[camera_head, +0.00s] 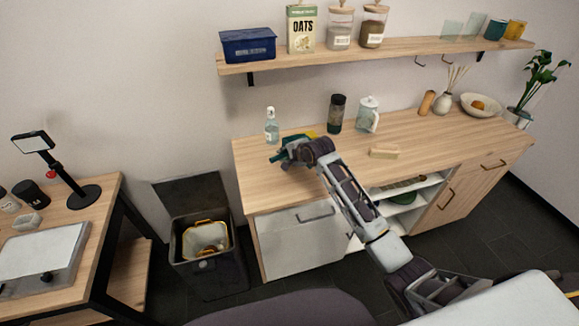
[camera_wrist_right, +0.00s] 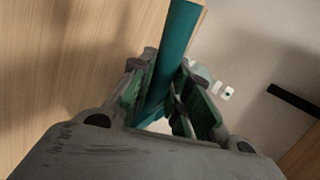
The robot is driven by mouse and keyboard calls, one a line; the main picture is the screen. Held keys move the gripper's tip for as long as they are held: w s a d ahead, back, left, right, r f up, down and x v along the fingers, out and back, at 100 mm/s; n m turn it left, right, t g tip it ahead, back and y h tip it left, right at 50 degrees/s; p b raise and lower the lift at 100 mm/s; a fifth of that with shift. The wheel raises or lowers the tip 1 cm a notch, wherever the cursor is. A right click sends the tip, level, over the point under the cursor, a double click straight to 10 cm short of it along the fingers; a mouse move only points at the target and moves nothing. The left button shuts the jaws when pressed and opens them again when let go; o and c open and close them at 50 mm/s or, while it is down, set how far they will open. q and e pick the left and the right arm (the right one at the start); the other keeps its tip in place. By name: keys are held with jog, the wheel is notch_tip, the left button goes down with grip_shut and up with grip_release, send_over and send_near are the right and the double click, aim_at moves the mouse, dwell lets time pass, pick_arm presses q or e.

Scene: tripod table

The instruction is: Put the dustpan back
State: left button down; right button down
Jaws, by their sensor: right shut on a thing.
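The dustpan shows as a teal piece (camera_head: 294,139) at the left end of the wooden counter, largely hidden by my right gripper. In the right wrist view its teal handle (camera_wrist_right: 174,60) runs up between the fingers. My right gripper (camera_head: 283,156) is shut on that handle, and its fingers (camera_wrist_right: 168,92) press on both sides. I cannot tell whether the dustpan touches the counter. A yellow item (camera_head: 308,134) shows just behind the gripper; I cannot tell whether it belongs to the dustpan. My left gripper is not in view.
A spray bottle (camera_head: 272,128) stands close behind the gripper. A dark tumbler (camera_head: 336,115) and a clear jug (camera_head: 368,115) stand farther right. A pale wooden block (camera_head: 384,151) lies on the counter (camera_head: 440,130). The wall shelf (camera_head: 400,49) has hooks (camera_head: 420,61) below. An open bin (camera_head: 206,262) stands left.

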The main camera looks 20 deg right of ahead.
jog(key=shift+f, duration=1.4)
jog(key=shift+f, duration=0.1)
jog(key=shift+f, duration=1.8)
jog(key=c, duration=1.3)
grip_release()
jog(key=shift+c, duration=0.2)
jog(key=shift+s, duration=0.15)
jog(key=v, duration=1.2)
